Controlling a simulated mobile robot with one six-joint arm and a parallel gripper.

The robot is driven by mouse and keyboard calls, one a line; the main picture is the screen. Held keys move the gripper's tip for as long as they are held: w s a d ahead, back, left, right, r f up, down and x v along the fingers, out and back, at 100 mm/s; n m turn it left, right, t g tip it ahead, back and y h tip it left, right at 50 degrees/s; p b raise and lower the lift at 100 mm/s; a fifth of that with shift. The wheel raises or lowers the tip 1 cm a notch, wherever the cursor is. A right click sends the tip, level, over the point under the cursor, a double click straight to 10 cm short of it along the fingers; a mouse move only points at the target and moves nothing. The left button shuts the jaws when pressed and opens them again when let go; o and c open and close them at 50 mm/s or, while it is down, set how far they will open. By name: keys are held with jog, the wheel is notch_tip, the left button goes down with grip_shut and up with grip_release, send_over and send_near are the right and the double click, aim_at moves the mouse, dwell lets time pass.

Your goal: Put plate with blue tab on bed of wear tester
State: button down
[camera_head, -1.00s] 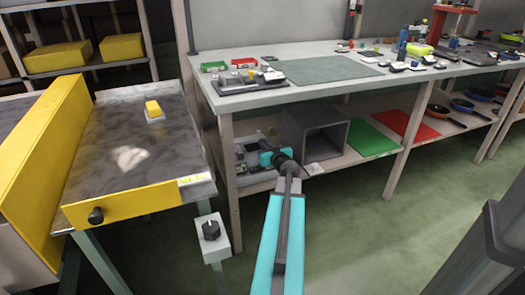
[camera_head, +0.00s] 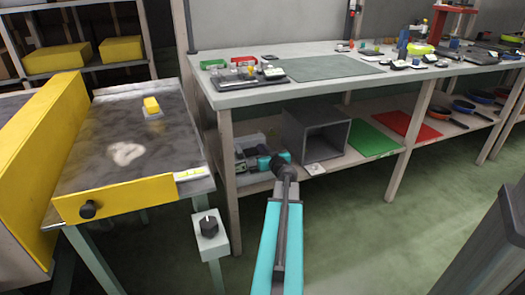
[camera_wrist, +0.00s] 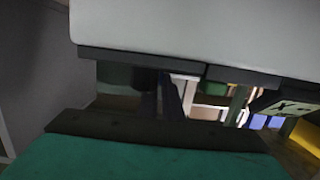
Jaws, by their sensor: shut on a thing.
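My gripper is at the end of my teal arm in the head view, low in front of the bench's left end. Its fingertips are too small to make out there. In the wrist view its dark front (camera_wrist: 155,128) and teal body fill the bottom. A large pale grey slab (camera_wrist: 190,25) fills the top, close to the camera, with dark bars along its lower edge. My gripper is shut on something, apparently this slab. No blue tab shows on it, so I cannot tell whether it is the plate. I cannot pick out the wear tester for certain.
The bench (camera_head: 240,97) carries a dark tray (camera_head: 225,85) with small parts and a grey-green mat (camera_head: 320,68). Its lower shelf holds an open grey box (camera_head: 316,135), a green sheet (camera_head: 370,138) and a red sheet (camera_head: 405,125). A yellow-sided conveyor (camera_head: 125,198) stands left.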

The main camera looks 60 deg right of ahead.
jog(key=shift+f+p, duration=0.3)
jog(key=shift+f, duration=0.3)
jog(key=c, duration=2)
grip_release()
jog(key=shift+o, duration=0.3)
jog(key=shift+s+f, duration=0.1)
jog(key=shift+s, duration=0.1)
jog(key=shift+d, duration=0.1)
jog(key=shift+r+b, duration=0.45)
jog(key=shift+r, duration=0.05)
jog(key=p+v, duration=0.1)
jog(key=v, duration=0.2)
jog(key=p+v, duration=0.1)
jog(key=v, duration=0.2)
jog(key=p+v, duration=0.2)
jog(key=v, duration=0.1)
jog(key=shift+a+r, duration=0.3)
jog(key=shift+r, duration=0.1)
jog(key=shift+p+v, duration=1.25)
jog(key=shift+p, duration=0.05)
jog(key=shift+f, duration=0.15)
